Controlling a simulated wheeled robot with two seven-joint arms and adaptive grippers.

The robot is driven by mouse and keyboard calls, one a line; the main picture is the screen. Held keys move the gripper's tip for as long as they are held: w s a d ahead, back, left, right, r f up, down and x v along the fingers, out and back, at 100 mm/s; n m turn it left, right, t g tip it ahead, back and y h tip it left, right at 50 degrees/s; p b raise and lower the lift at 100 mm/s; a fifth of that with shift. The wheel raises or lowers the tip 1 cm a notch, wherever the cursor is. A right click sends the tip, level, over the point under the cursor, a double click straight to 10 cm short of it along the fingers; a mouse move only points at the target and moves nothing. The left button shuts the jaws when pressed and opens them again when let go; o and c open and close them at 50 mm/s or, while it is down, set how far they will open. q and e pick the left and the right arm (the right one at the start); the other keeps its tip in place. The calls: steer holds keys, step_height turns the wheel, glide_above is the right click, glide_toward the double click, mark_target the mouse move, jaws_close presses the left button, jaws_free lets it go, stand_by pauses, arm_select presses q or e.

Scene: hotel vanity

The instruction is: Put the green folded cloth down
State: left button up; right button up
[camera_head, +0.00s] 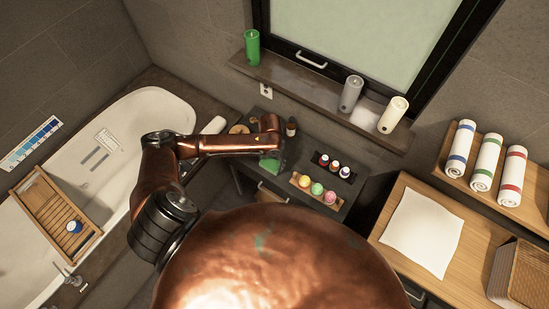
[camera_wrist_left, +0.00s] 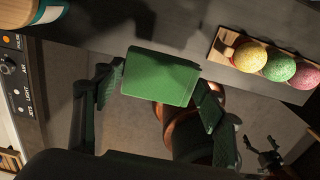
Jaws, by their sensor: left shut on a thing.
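The green folded cloth (camera_wrist_left: 160,76) is a flat green block in the middle of the left wrist view. My left gripper (camera_wrist_left: 157,94) is shut on it, one dark finger at each side. In the head view the cloth (camera_head: 270,164) is a small green patch below my left gripper (camera_head: 268,154), at the front edge of the dark vanity shelf (camera_head: 300,158). In the left wrist view the floor shows beyond the cloth's lower part. I cannot tell whether the cloth touches the shelf.
A wooden tray (camera_head: 298,182) of yellow, green and pink balls stands right of the cloth. Small bottles (camera_head: 334,167) stand behind it, and a dark bottle (camera_head: 291,127) near the wall. The bathtub (camera_head: 140,118) is left. A white towel (camera_head: 421,230) lies on the right counter.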

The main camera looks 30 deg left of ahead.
arm_select(q)
steer(key=w+f, duration=0.1)
steer(key=f, duration=0.1)
steer(key=w+a+f, duration=0.1)
steer(key=w+f, duration=0.1)
steer(key=w+a+f, duration=0.1)
steer(key=w+f, duration=0.1)
steer(key=shift+w+a, duration=0.2)
steer(key=shift+a, duration=0.05)
steer(key=shift+a+f, duration=0.1)
steer(key=shift+f, duration=1.65)
steer(key=o, duration=1)
step_height(320, 180, up, 12)
steer(key=shift+r, duration=0.1)
